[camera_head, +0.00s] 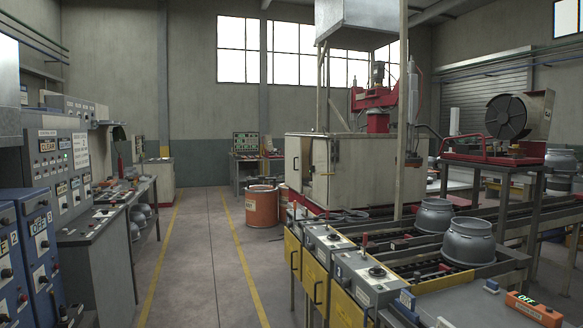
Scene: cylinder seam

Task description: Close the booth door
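The booth is a cream metal box (375,166) in the middle of the picture, standing at the far end of the roller line. Its narrow left face holds the door (293,160), a cream panel. A darker gap shows beside this panel, so the door looks partly open, but it is small and far off and I cannot tell how wide the gap is. Neither of my grippers is in view, and nothing is seen touching the booth.
A clear aisle (208,260) with yellow lines runs ahead. Blue and grey control cabinets (65,190) line its left. An orange drum (262,206) stands left of the booth. Grey control boxes (326,238) and the roller line with grey cylinders (469,242) fill the right.

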